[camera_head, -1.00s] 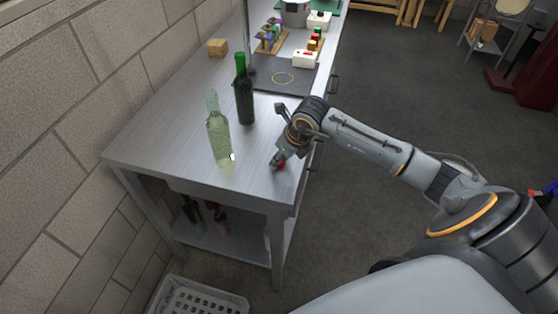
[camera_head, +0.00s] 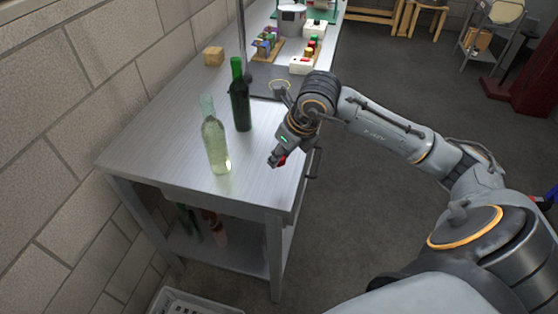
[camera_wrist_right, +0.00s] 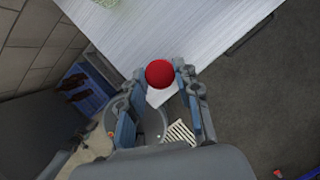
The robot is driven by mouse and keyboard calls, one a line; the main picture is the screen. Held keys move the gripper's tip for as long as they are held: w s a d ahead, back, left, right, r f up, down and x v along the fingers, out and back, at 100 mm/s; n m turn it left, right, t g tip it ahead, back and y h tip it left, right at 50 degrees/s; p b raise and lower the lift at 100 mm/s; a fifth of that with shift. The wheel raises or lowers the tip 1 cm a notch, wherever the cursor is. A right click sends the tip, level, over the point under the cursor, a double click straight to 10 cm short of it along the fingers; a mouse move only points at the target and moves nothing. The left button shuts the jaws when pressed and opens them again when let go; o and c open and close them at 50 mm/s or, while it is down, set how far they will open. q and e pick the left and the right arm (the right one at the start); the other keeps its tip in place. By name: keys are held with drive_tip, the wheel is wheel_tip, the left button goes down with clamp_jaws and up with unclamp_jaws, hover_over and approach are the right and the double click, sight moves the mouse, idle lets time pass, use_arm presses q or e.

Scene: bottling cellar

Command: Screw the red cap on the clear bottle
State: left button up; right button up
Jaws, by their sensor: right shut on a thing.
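The clear bottle (camera_head: 215,143) stands upright near the front left of the metal table, with a pale yellowish-green tint and no cap visible on its neck. My right gripper (camera_head: 276,161) is over the table's right front part, to the right of the bottle and apart from it. It is shut on the red cap (camera_head: 281,160). In the right wrist view the red cap (camera_wrist_right: 160,73) sits between the two fingertips of the right gripper (camera_wrist_right: 162,80). My left gripper is not in view.
A dark green bottle (camera_head: 239,98) with a green top stands behind the clear bottle. A wooden block (camera_head: 214,56), a dark mat (camera_head: 262,92) and racks of coloured items lie farther back. A brick wall (camera_head: 60,110) runs along the left. Bare table lies between gripper and bottle.

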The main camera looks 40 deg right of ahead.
use_arm(q)
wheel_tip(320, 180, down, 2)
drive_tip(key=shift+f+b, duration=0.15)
drive_tip(key=shift+b, duration=0.8)
use_arm(e)
drive_tip(key=s+a+r, duration=0.4)
drive_tip(key=s, duration=0.4)
drive_tip(key=shift+s+r, duration=0.2)
drive_tip(key=shift+a, duration=0.15)
drive_tip(key=s+a+f+n+g, duration=0.1)
drive_tip(key=a+f+n+g, duration=0.2)
drive_tip(key=n, duration=1.3)
drive_tip(key=s+a+f+n+g+h, duration=0.1)
drive_tip(key=a+f+n+g, duration=0.2)
drive_tip(key=n, duration=1.4)
drive_tip(key=shift+a+f+g, duration=0.15)
drive_tip(key=shift+a+g, duration=0.5)
drive_tip(key=shift+g, duration=0.65)
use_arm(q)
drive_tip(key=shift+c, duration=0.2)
use_arm(e)
drive_tip(key=shift+w, duration=0.1)
